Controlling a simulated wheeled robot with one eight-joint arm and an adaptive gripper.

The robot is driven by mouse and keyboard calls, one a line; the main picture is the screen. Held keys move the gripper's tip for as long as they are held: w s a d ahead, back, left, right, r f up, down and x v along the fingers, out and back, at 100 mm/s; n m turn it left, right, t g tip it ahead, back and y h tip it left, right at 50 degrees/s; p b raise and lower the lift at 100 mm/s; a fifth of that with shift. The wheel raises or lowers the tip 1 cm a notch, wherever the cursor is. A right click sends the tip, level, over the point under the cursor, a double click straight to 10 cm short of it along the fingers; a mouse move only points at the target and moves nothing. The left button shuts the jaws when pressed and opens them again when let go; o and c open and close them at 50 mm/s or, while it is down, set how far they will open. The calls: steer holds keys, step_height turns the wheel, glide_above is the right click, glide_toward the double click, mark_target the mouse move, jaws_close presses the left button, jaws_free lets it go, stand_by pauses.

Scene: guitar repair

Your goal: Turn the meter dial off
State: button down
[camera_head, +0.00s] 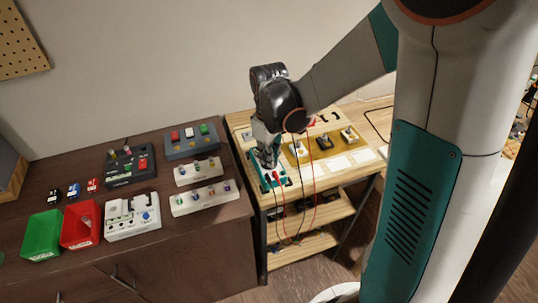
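The meter is most likely the small teal box (258,183) on the left part of the light wooden cart top. Red and black leads run from near it and hang down over the cart's front. My gripper (267,164) points down right over the box and hides most of its face. The dial is hidden behind the gripper, so its setting does not show. I cannot tell whether the fingers touch the dial, or whether they are open or shut.
The wooden cart (352,177) also holds a yellow tray (311,155) with several small devices. Left of it, a dark cabinet (150,235) carries a green bin (42,236), a red bin (80,232), a white device (133,228) and several switch boxes. Loose cables hang at the cart's front.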

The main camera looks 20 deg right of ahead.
stand_by(0.3)
steer(key=shift+m, duration=3.3)
steer(key=c, duration=1.7)
jaws_free()
step_height(320, 180, up, 12)
steer(key=shift+s, duration=0.1)
